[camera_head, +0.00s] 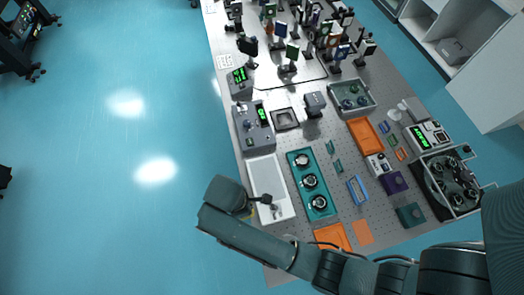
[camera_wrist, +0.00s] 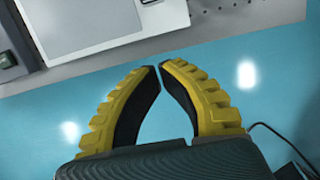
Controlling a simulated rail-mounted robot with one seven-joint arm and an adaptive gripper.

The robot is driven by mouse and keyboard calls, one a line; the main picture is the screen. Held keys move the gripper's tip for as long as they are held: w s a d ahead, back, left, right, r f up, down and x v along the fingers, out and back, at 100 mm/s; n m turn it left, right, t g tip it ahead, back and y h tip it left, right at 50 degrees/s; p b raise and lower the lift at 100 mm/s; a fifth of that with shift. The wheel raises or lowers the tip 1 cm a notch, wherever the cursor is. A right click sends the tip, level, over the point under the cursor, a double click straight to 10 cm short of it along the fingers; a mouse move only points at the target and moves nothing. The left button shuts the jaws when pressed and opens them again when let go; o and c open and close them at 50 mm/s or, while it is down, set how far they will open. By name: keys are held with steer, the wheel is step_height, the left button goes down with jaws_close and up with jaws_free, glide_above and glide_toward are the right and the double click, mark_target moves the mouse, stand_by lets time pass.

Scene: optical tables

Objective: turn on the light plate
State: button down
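The light plate (camera_head: 264,177) is a flat white panel in a pale frame, lying along the left edge of the table. Part of it shows at the top left of the wrist view (camera_wrist: 75,22), with its frame cut off by the picture edge. My gripper (camera_wrist: 160,67) has yellow ribbed fingers with dark pads; their tips are together with nothing between them. In the wrist view the tips appear over blue floor, just outside the table edge. In the head view my wrist covers the plate's lower left, and the fingers are mostly hidden.
A grey box with a green display (camera_head: 254,126) stands beyond the plate. A teal tray with several round parts (camera_head: 318,203) lies right of it. An orange tray (camera_head: 333,237) is near my arm. Open floor (camera_head: 110,190) lies left of the table.

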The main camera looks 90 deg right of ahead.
mark_target(263, 210)
steer(key=f, duration=0.3)
steer(key=s+f, duration=0.1)
steer(key=f, duration=0.2)
steer(key=f+b, duration=0.1)
steer(key=f, duration=0.3)
steer(key=shift+s+d+f, duration=0.1)
steer(key=shift+s+d, duration=0.1)
steer(key=shift+s, duration=0.2)
steer(key=shift+s+d+r+p, duration=0.15)
steer(key=shift+s+r+p, duration=0.25)
steer(key=shift+s+r, duration=0.2)
steer(key=shift+s+d+r+p, duration=0.15)
steer(key=shift+s+r+p, duration=0.25)
steer(key=shift+s, duration=0.2)
steer(key=shift+s+d+r, duration=0.15)
steer(key=shift+s+r, duration=0.1)
steer(key=shift+s, duration=0.15)
